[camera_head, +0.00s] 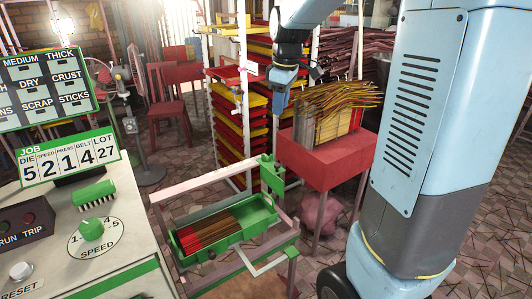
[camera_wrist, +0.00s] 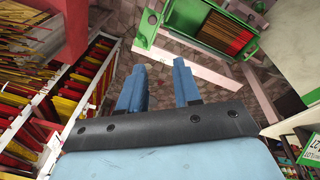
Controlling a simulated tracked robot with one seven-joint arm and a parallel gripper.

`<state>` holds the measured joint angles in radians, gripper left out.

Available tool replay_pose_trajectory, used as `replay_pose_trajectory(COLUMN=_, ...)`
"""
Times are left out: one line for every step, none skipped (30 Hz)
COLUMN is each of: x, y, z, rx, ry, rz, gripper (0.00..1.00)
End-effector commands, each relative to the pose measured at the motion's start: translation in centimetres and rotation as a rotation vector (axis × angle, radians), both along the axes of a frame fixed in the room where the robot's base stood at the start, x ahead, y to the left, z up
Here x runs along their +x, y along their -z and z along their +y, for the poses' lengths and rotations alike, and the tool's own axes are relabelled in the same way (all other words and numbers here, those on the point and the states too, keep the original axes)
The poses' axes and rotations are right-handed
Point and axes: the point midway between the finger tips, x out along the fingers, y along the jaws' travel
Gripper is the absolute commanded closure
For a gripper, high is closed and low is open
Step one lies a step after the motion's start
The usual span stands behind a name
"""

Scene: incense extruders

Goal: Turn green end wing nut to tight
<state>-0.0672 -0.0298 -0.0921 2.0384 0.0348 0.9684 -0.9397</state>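A green end piece (camera_head: 271,174) stands at the right end of a pale frame, beside a green tray (camera_head: 187,262). In the wrist view the green end piece (camera_wrist: 147,27) is near the top centre, with a small pale detail on it. A wing nut is too small to make out clearly. My gripper (camera_head: 278,103) hangs above and behind the frame, pointing down, apart from the green end piece. In the wrist view its two blue fingers (camera_wrist: 159,80) stand apart with nothing between them. The green tray (camera_wrist: 190,40) there holds dark and red sticks.
A red stand (camera_head: 322,172) with bundled sticks is just right of my gripper. Racks of red and yellow trays (camera_head: 228,125) stand behind it. A control panel (camera_head: 60,225) with a speed dial fills the lower left.

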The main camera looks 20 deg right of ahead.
Motion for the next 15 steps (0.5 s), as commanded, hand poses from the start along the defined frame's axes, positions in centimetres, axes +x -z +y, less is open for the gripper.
replay_pose_trajectory(x=1.6, y=1.0, z=0.1, rx=-0.009, ry=-0.045, rz=0.021, gripper=0.67)
replay_pose_trajectory(x=2.4, y=1.5, z=0.1, rx=-0.014, ry=-0.073, rz=0.03, gripper=0.67)
replay_pose_trajectory(x=3.4, y=2.2, z=0.1, rx=-0.021, ry=-0.112, rz=0.044, gripper=0.67)
replay_pose_trajectory(x=4.2, y=2.8, z=0.1, rx=-0.026, ry=-0.141, rz=0.054, gripper=0.67)
replay_pose_trajectory(x=5.0, y=3.4, z=0.1, rx=-0.029, ry=-0.169, rz=0.064, gripper=0.67)
replay_pose_trajectory(x=6.0, y=4.2, z=0.1, rx=-0.036, ry=-0.207, rz=0.077, gripper=0.67)
replay_pose_trajectory(x=6.7, y=4.7, z=0.1, rx=-0.039, ry=-0.234, rz=0.086, gripper=0.67)
replay_pose_trajectory(x=7.4, y=5.3, z=0.1, rx=-0.043, ry=-0.261, rz=0.095, gripper=0.67)
replay_pose_trajectory(x=8.2, y=6.1, z=0.1, rx=-0.047, ry=-0.294, rz=0.105, gripper=0.67)
replay_pose_trajectory(x=8.8, y=6.6, z=0.1, rx=-0.05, ry=-0.318, rz=0.113, gripper=0.67)
replay_pose_trajectory(x=9.3, y=7.1, z=0.2, rx=-0.052, ry=-0.34, rz=0.119, gripper=0.67)
replay_pose_trajectory(x=10.0, y=7.7, z=0.2, rx=-0.056, ry=-0.367, rz=0.128, gripper=0.67)
replay_pose_trajectory(x=10.4, y=8.2, z=0.2, rx=-0.058, ry=-0.386, rz=0.133, gripper=0.67)
replay_pose_trajectory(x=10.7, y=8.6, z=0.2, rx=-0.06, ry=-0.401, rz=0.138, gripper=0.67)
replay_pose_trajectory(x=11.1, y=8.9, z=0.2, rx=-0.061, ry=-0.42, rz=0.143, gripper=0.67)
